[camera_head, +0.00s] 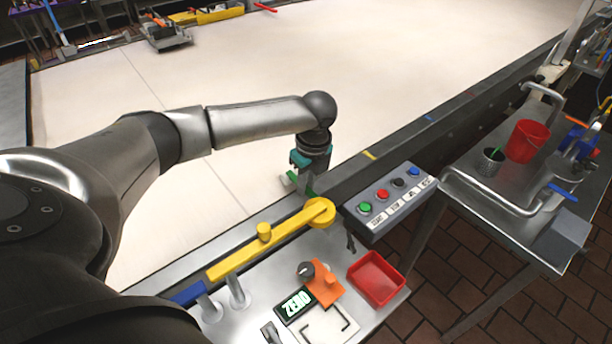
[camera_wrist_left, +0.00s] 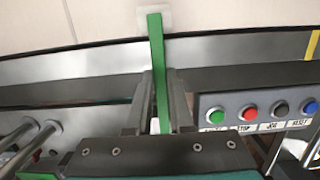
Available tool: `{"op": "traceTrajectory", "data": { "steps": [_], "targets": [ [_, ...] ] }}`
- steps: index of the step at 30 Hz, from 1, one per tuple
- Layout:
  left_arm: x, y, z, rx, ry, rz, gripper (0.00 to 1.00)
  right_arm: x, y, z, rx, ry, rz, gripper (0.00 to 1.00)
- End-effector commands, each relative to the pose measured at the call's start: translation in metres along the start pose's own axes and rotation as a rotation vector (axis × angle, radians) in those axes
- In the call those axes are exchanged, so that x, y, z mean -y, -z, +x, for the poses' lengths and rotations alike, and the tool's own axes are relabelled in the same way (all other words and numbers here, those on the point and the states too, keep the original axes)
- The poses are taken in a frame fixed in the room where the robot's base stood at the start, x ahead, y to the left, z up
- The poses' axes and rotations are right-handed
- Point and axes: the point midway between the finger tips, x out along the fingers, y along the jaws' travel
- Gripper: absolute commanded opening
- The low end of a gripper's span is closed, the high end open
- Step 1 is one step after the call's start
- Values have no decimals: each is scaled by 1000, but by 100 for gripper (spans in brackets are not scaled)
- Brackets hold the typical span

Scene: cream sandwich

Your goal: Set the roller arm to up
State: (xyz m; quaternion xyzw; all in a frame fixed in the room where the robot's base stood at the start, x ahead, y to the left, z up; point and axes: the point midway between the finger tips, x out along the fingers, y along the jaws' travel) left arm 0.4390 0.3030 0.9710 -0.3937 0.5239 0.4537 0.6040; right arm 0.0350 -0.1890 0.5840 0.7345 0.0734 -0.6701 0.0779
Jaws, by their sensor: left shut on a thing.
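A yellow arm (camera_head: 240,255) with a round pivot end (camera_head: 320,212) and an upright yellow peg (camera_head: 264,232) lies along the near edge of the belt; it is likely the roller arm. A blue piece (camera_head: 188,293) is at its left end. My left gripper (camera_head: 306,186) is beyond the pivot end, over the belt's near rail. It is shut on a green bar (camera_wrist_left: 157,60), which runs between the fingers to a pale plate on the belt side. In the head view the green bar (camera_head: 291,177) is mostly hidden by the gripper. My right gripper is out of view.
A button box (camera_head: 385,205) with green, red, black and blue buttons stands right of the gripper. A side table (camera_head: 478,205) holds a red cup (camera_head: 525,140). The belt (camera_head: 300,60) is largely clear.

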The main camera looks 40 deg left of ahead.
Motion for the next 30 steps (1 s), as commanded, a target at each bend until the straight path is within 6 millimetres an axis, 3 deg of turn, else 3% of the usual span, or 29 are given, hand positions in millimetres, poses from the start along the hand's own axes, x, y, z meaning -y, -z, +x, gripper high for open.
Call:
{"op": "traceTrajectory", "data": {
  "steps": [1,3,15,30],
  "targets": [
    [-1,1,-9,24,-3,3,0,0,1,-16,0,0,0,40],
    [-1,2,-12,62,-4,4,0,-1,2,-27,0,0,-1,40],
    [0,7,-30,287,-3,3,0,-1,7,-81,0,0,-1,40],
    [0,14,-40,462,-2,0,0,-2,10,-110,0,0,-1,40]
  ]
}}
